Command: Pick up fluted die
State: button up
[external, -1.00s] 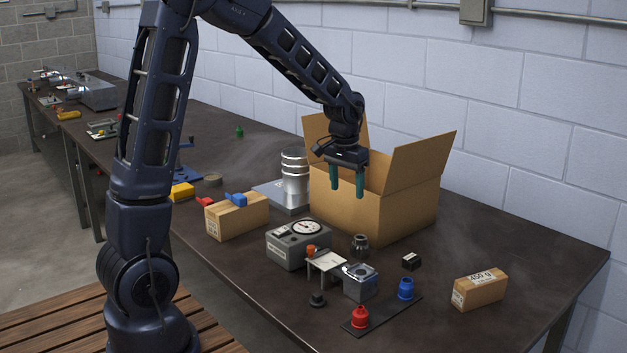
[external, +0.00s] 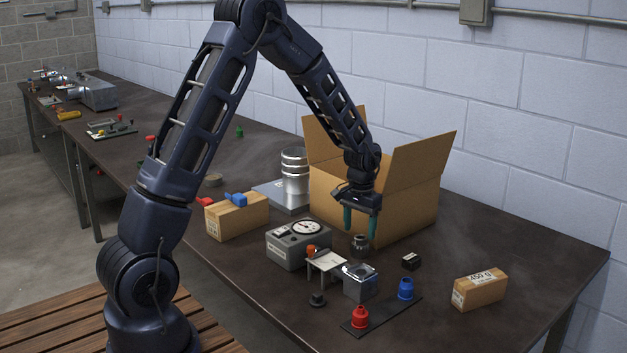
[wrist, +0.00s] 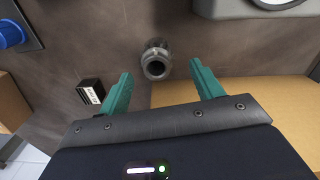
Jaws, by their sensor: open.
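The fluted die (external: 360,245) is a small dark grey ribbed cylinder standing upright on the bench, just in front of the cardboard box. In the wrist view the die (wrist: 156,62) shows from above as a ring with a dark central hole. My gripper (external: 360,234) is open and empty, with its two teal fingers pointing down close above the die. In the wrist view the die lies just beyond the gap between the fingertips (wrist: 160,72). I cannot tell the exact height left between fingertips and die.
The open cardboard box (external: 405,215) stands right behind the die. A grey gauge unit (external: 290,250) is to its left, and a small stand (external: 326,263) and metal block (external: 360,283) are in front. A small black block (external: 411,261) lies right.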

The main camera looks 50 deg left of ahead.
aim_at(360, 243)
jog(key=shift+d+f, duration=0.15)
jog(key=shift+f, duration=1.3)
jog(key=shift+d+f, duration=0.1)
jog(key=shift+f, duration=1.35)
jog(key=c, duration=1.4)
jog(key=shift+c, duration=0.2)
jog(key=shift+r, duration=0.15)
